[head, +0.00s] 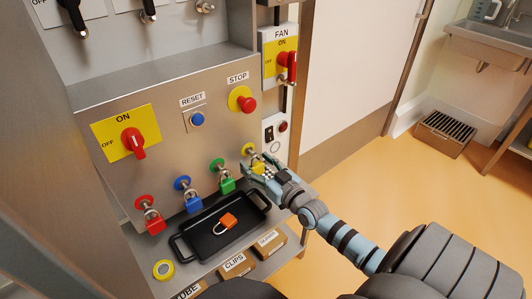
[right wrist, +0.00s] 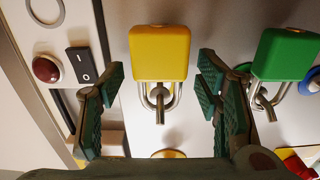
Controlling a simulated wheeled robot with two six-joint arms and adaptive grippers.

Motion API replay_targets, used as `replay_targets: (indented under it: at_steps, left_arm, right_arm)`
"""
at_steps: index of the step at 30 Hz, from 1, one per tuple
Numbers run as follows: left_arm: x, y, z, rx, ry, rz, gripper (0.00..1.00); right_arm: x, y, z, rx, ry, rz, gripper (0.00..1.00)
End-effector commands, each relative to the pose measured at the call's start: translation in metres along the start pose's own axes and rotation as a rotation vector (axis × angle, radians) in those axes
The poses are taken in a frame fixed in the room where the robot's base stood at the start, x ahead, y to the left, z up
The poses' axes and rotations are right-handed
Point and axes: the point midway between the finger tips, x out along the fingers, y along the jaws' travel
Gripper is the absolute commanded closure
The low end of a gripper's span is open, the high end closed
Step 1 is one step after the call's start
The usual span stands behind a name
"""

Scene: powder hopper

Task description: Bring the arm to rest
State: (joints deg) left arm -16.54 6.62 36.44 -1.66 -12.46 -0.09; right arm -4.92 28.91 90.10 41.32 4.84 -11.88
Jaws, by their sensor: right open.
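My right gripper (head: 260,172) is open at the right end of the padlock row on the steel panel. In the right wrist view its two fingers (right wrist: 160,82) stand apart on either side of the yellow padlock (right wrist: 160,52), with gaps to it. That padlock's shackle passes through a metal loop on the panel. In the head view the gripper partly hides the yellow padlock (head: 258,167). The green padlock (right wrist: 287,55) is close beside the right-hand finger in the wrist view. My left gripper is not in view.
Blue (head: 192,201) and red (head: 155,221) padlocks hang farther left, beside the green one (head: 227,184). A black tray (head: 200,250) below holds an orange padlock (head: 228,220). Labelled boxes (head: 238,264) stand in front. Open floor (head: 400,190) lies to the right.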

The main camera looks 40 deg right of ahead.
Motion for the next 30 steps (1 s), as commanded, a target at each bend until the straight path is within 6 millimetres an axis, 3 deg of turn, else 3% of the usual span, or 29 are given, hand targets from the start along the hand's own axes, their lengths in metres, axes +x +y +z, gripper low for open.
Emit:
replay_targets:
  at_steps: [6,12,15,26,29,30]
  left_arm:
    - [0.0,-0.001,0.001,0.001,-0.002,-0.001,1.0]
    - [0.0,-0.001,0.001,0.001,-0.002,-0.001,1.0]
    - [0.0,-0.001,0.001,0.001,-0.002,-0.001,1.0]
    - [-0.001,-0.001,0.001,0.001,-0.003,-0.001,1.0]
    - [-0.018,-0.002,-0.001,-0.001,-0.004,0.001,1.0]
    - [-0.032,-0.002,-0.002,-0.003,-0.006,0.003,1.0]
  right_arm:
    - [-0.03,0.0,0.001,0.001,-0.005,-0.001,0.41]
    - [-0.09,-0.001,0.001,-0.003,-0.007,-0.002,0.41]
    - [-0.107,0.0,0.001,-0.003,-0.004,0.001,0.41]
    - [-0.117,0.0,0.0,-0.001,-0.003,0.002,0.41]
    - [-0.12,0.009,0.014,-0.025,-0.066,0.023,0.41]
    - [-0.125,0.015,0.029,-0.043,-0.127,0.038,0.41]
